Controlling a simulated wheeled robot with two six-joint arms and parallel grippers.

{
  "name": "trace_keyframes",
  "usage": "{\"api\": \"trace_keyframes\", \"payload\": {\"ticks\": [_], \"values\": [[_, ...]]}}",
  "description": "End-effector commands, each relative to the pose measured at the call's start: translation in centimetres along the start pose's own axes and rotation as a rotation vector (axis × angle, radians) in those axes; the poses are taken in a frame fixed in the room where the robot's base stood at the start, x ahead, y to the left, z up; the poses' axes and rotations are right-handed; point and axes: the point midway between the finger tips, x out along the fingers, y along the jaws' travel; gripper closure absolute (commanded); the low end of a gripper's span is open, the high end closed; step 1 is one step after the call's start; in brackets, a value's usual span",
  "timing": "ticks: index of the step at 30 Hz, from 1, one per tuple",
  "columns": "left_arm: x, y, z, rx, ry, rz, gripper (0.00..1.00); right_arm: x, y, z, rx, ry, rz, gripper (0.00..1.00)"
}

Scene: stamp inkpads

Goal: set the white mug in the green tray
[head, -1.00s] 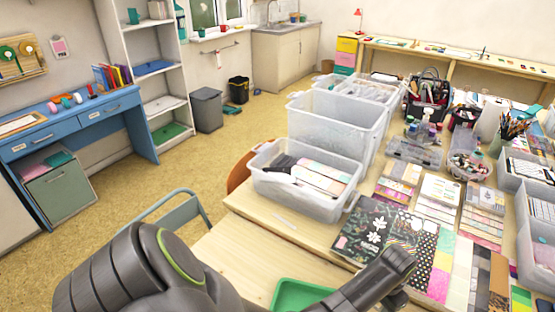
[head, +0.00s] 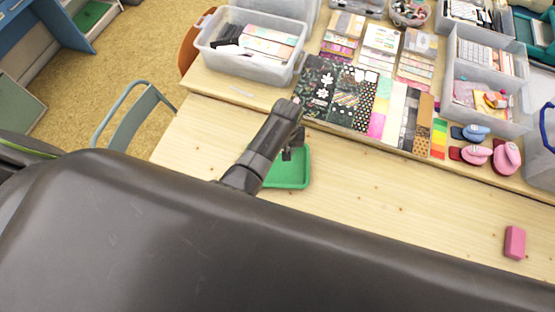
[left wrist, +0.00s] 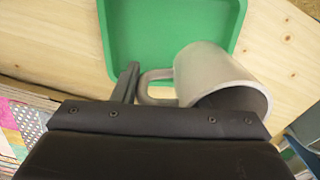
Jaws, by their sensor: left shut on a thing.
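The green tray (head: 290,175) lies on the wooden table, partly behind my arm in the head view. It also shows in the left wrist view (left wrist: 160,30). My left gripper (head: 291,148) is over the tray's upper part. The white mug (left wrist: 215,72) shows in the left wrist view, tilted, its open end facing the lower right. My left gripper is shut on the mug at its handle; one dark finger (left wrist: 128,84) is beside the handle. The mug overlaps the tray's edge in that view; its height above the tray is unclear. The mug is hidden in the head view.
Patterned paper sheets (head: 340,95) lie just beyond the tray. A clear bin (head: 250,45) stands at the upper left. Pink stamps (head: 507,157) and a pink block (head: 515,242) are at the right. The table right of the tray is mostly clear.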

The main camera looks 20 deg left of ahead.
Motion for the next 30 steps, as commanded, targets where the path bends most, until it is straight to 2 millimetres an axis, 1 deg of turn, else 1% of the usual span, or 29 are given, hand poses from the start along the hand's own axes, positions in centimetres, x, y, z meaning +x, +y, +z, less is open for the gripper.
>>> {"api": "trace_keyframes", "payload": {"ticks": [2, 5, 8, 13, 16, 23, 30], "values": [[0.1, 0.1, 0.1, -0.007, 0.001, -0.001, 0.98, -0.1, 0.1, 0.0, 0.0, 0.0, 0.001, 1.0], [1.4, 0.1, 0.2, -0.01, 0.0, -0.002, 0.98, 0.6, 0.0, 0.0, 0.0, 0.0, 0.001, 1.0], [3.4, 0.1, 0.2, -0.011, 0.0, -0.002, 0.98, 1.8, -0.1, 0.0, -0.001, 0.001, 0.0, 1.0], [5.4, 0.1, 0.1, -0.01, 0.003, 0.0, 0.98, 4.2, -0.4, 0.0, -0.001, 0.004, 0.0, 1.0], [6.2, 0.2, 0.1, -0.01, 0.003, 0.0, 0.98, 5.2, -0.5, 0.0, -0.001, 0.006, 0.0, 1.0], [6.9, 0.2, 0.1, -0.009, 0.001, -0.001, 0.98, 5.9, -0.6, 0.1, -0.001, 0.006, -0.001, 1.0], [9.5, 0.2, 0.1, -0.009, 0.002, 0.0, 0.98, 8.7, -1.1, 0.3, 0.0, 0.006, -0.004, 1.0]]}}
